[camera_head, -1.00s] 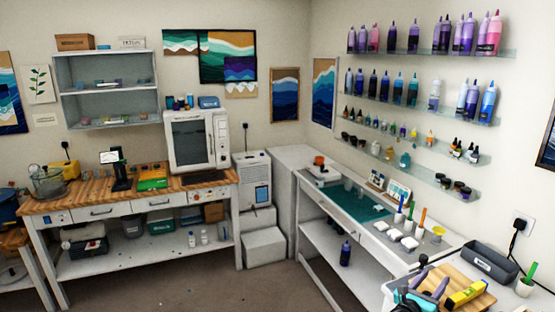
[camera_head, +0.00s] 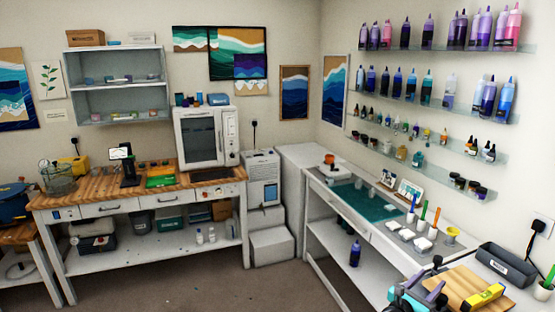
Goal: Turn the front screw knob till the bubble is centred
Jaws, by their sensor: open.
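A wooden board (camera_head: 455,286) sits on the right-hand bench at the bottom right, with a yellow spirit level (camera_head: 486,295) lying on it. The level's bubble is too small to read. A small dark knob (camera_head: 437,261) shows at the board's far left corner. The front screw knob cannot be made out; the board's front side is cut off by the picture's lower edge. My gripper (camera_head: 431,291), with purplish fingers and teal parts, is open and empty at the board's left side. I cannot tell whether it touches the board.
A dark grey bin (camera_head: 505,263) stands behind the board. A yellow funnel cup (camera_head: 452,234), white blocks and upright coloured sticks stand farther back along the bench by a teal mat (camera_head: 370,204). Bottle shelves line the right wall. The floor in the middle is clear.

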